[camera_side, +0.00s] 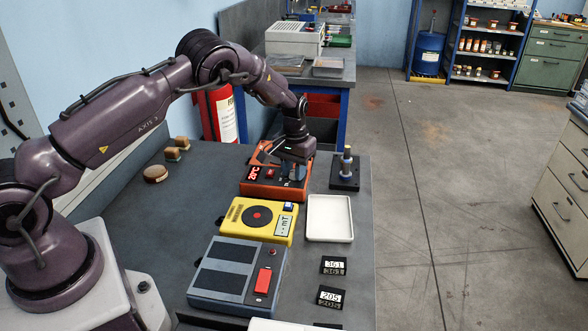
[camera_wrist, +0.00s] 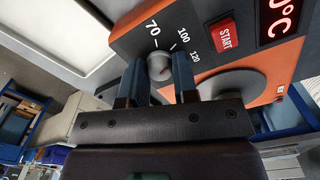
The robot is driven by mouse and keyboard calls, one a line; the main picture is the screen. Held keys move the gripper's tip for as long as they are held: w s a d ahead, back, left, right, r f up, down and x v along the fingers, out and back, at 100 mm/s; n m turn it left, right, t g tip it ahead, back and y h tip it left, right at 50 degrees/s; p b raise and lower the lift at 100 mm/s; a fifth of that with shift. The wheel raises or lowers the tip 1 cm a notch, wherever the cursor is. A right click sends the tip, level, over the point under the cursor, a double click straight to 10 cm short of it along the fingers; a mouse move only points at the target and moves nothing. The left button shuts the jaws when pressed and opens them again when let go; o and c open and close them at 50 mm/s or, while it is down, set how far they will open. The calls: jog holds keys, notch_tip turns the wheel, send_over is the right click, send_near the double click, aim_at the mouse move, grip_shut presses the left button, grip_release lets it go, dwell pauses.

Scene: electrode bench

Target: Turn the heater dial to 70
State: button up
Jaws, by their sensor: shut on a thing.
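The orange heater (camera_side: 262,190) stands on the dark bench, with a red lit temperature display (camera_side: 254,172) on its front. In the wrist view its panel (camera_wrist: 206,62) fills the upper right, and a small grey dial (camera_wrist: 159,66) sits beside the printed marks 70, 100 and 120. My gripper (camera_wrist: 158,70) has one blue-grey finger on each side of the dial and is shut on it. The mark the dial points to cannot be read clearly. In the side view my gripper (camera_side: 292,172) is over the heater and hides the dial.
A yellow device (camera_side: 258,222), a grey-blue box with a red switch (camera_side: 235,275) and a white tray (camera_side: 330,218) stand nearer the camera. A dark stand with an upright post (camera_side: 346,171) is right of the heater. The bench's left side is mostly clear.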

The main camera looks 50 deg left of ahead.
jog(key=n, duration=0.4)
jog(key=shift+n, duration=2.3)
jog(key=o, duration=0.9)
notch_tip(320, 180, up, 13)
jog(key=shift+r, duration=0.1)
